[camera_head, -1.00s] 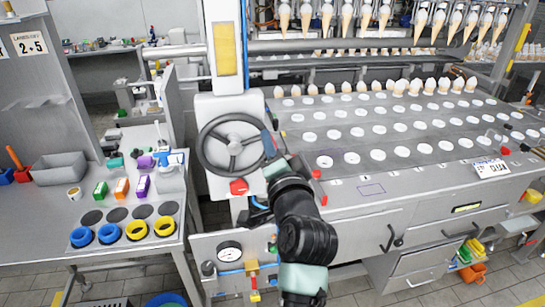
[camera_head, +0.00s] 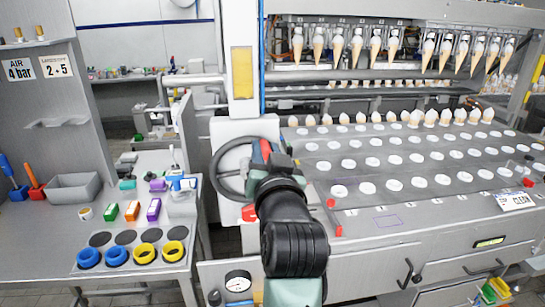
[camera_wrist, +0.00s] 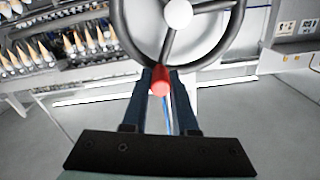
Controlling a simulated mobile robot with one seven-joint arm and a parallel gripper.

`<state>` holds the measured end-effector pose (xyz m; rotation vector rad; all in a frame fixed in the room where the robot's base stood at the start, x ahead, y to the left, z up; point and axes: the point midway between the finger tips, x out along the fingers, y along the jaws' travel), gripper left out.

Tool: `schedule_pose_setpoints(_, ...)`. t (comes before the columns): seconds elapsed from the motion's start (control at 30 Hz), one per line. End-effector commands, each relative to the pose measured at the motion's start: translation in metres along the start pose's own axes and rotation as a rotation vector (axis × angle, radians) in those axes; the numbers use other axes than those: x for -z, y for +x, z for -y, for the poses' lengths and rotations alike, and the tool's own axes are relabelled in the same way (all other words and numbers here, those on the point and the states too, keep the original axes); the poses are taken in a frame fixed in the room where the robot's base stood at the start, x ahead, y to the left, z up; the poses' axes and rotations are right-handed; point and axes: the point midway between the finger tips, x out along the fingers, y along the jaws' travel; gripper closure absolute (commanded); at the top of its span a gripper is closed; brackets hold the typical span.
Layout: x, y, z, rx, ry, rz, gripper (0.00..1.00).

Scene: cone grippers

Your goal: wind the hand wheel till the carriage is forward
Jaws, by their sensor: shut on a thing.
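The dark grey hand wheel (camera_head: 219,160) stands on a white housing left of the machine; my arm covers its right part. In the wrist view the wheel rim (camera_wrist: 231,25) and spokes fill the top. A red knob (camera_wrist: 162,82) sits at the rim's lower edge, between the two blue fingers of my gripper (camera_wrist: 161,76), which is shut on it. In the head view my gripper (camera_head: 268,152) is at the wheel's upper right. A row of grippers holding cones (camera_head: 357,48) hangs at the back; I cannot tell which part is the carriage.
A perforated metal deck (camera_head: 400,167) with white round holes spreads to the right, with cones along its back edge. A red button (camera_head: 249,212) is below the wheel. A side bench at left holds blue rings (camera_head: 89,258), yellow rings (camera_head: 145,253) and a grey bin (camera_head: 74,187).

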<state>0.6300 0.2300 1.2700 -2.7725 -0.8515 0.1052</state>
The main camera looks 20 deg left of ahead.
Motion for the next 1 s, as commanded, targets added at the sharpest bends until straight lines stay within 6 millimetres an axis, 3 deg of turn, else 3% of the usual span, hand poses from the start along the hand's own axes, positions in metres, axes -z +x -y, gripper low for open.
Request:
schedule_pose_setpoints(0.2, 0.0053, -0.0002, 0.0101, 0.012, -0.063, -0.012, 1.00)
schedule_pose_setpoints(0.7, 0.0038, 0.0002, 0.0125, 0.014, -0.077, -0.008, 1.00)
schedule_pose_setpoints(0.73, 0.0038, 0.0002, 0.0126, 0.014, -0.077, -0.008, 0.71)
schedule_pose_setpoints(0.9, 0.0025, 0.0003, 0.0112, 0.012, -0.076, -0.005, 0.43)
schedule_pose_setpoints(1.0, 0.0017, 0.0002, 0.0097, 0.009, -0.076, -0.003, 0.43)
